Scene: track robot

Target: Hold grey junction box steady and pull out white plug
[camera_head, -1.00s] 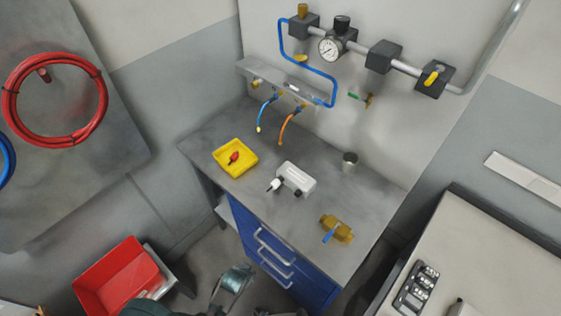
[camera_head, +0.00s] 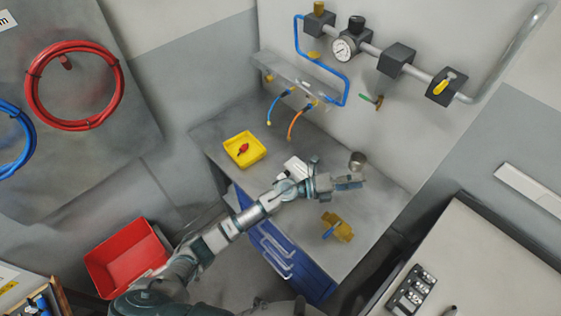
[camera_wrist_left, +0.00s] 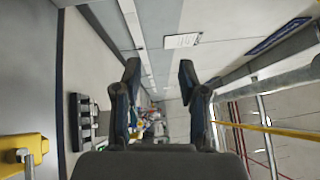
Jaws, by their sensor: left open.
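The grey junction box (camera_head: 294,168) sits on the grey bench, mostly hidden behind my left arm in the head view. The white plug is not clearly visible; my arm covers its side of the box. My left gripper (camera_head: 354,182) is above the bench, to the right of the box, pointing right. In the left wrist view the left gripper (camera_wrist_left: 157,85) has its two dark fingers apart with nothing between them. My right gripper is not in view.
A brass valve with a blue handle (camera_head: 343,230) is front right, and a metal cup (camera_head: 357,160) stands behind the gripper. Blue and orange hoses (camera_head: 295,124) hang at the back.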

